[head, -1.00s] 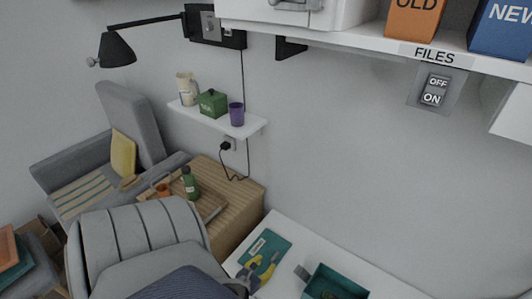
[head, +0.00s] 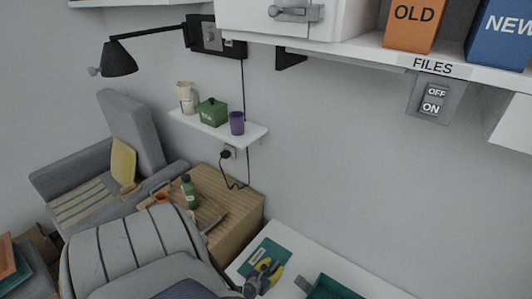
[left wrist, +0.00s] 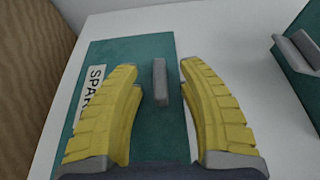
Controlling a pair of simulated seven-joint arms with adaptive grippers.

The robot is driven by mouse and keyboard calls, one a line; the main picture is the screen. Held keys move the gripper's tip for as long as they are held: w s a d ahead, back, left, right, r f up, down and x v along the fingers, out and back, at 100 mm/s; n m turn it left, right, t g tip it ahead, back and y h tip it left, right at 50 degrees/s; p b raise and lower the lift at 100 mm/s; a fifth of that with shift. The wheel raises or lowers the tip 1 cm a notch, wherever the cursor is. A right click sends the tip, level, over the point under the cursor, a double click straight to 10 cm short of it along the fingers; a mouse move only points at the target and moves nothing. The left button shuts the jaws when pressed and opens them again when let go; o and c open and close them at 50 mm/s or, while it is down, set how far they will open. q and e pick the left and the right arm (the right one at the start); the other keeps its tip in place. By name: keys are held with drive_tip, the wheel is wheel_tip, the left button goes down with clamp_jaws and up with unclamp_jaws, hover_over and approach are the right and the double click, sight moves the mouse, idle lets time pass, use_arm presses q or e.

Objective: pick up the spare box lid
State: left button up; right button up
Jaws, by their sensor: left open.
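The spare box lid is a flat teal panel (head: 265,252) lying on the white desk at the bottom of the head view. In the left wrist view the lid (left wrist: 150,60) shows a white label reading "SPAR", partly covered by a finger, and a grey upright handle (left wrist: 160,82). My left gripper (head: 268,271) has yellow fingers and is over the lid. In the left wrist view the open fingers (left wrist: 160,75) stand on either side of the handle, with gaps showing on both sides. My right gripper is not in view.
A teal box (head: 332,288) with a grey handle stands on the desk (head: 310,262) to the right of the lid. A wooden side table (head: 235,215) is to the left. The shelf with file boxes (head: 412,25) is above.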

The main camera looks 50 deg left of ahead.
use_arm(q)
drive_tip(key=shift+w+a+f, duration=0.1)
drive_tip(key=shift+w, duration=0.15)
clamp_jaws()
idle(0.4)
